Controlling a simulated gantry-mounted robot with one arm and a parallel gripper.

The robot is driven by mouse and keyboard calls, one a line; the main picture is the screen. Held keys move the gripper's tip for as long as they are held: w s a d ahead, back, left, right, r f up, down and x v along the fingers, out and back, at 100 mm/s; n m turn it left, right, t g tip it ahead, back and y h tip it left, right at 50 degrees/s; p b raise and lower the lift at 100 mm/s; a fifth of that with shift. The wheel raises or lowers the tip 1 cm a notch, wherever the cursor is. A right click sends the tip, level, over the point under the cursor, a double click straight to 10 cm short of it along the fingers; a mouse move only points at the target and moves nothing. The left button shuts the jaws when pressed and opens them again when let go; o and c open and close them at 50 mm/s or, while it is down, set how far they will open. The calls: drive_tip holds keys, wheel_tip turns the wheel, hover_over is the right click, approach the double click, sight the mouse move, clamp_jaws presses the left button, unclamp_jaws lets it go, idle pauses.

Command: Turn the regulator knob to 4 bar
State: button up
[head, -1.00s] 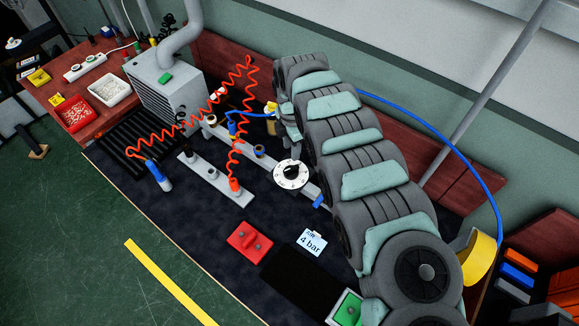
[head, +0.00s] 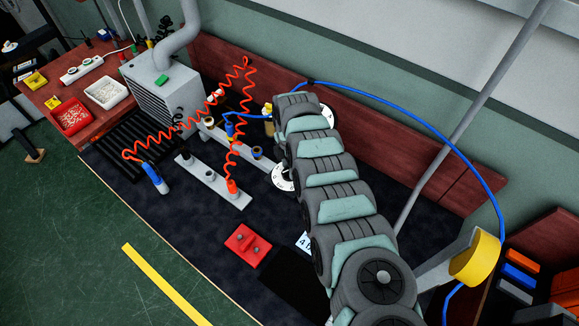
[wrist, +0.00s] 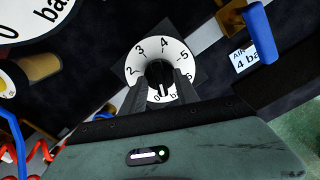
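In the head view the dial (head: 281,178) is mostly hidden behind my arm, and my gripper is hidden.
A large white gauge (wrist: 28,18) marked bar is close at the upper left of the wrist view. A blue part (wrist: 260,32) stands near the card. Red coiled hoses (head: 233,130), a grey rail (head: 215,183) and a red block (head: 247,244) lie left of my arm.

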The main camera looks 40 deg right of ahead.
drive_tip(key=shift+c, duration=0.5)
clamp_jaws()
